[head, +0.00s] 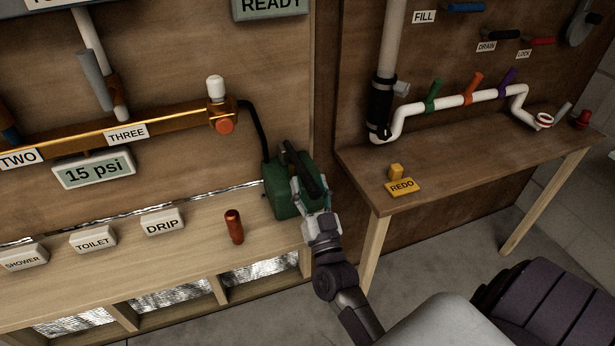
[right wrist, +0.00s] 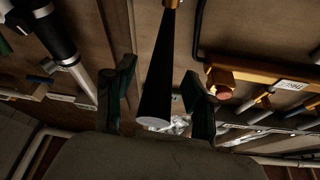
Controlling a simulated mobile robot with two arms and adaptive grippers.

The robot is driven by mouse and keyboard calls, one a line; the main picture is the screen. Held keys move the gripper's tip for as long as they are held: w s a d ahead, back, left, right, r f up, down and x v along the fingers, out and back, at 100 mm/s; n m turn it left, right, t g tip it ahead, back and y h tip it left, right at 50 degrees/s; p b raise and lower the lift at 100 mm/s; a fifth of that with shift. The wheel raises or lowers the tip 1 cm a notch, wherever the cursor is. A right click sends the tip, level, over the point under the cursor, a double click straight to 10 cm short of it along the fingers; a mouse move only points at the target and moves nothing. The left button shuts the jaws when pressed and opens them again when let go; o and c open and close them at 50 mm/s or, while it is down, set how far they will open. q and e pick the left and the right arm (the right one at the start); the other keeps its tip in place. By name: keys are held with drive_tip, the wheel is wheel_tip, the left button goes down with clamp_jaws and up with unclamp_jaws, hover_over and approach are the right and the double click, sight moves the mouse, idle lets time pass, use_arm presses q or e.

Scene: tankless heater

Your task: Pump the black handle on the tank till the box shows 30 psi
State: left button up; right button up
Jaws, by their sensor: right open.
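The green tank (head: 283,193) stands at the right end of the light wooden bench, with its black handle (head: 303,169) slanting across its top. The box (head: 94,171) on the wall reads 15 psi. My right gripper (head: 311,190) is at the tank, its fingers around the handle. In the right wrist view, the black handle (right wrist: 158,85) runs between the two open fingers of the gripper (right wrist: 158,80), with a gap showing on each side. The gripper hides part of the tank's front in the head view. My left gripper is out of view.
An orange-brown cylinder (head: 234,226) stands on the bench left of the tank. A black hose (head: 256,128) joins the copper pipe (head: 170,121) to the tank. A second wooden table (head: 455,165) with a yellow REDO block (head: 402,187) is close to the right.

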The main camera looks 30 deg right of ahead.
drive_tip(key=shift+x, duration=0.9)
drive_tip(key=shift+c, duration=0.4)
clamp_jaws()
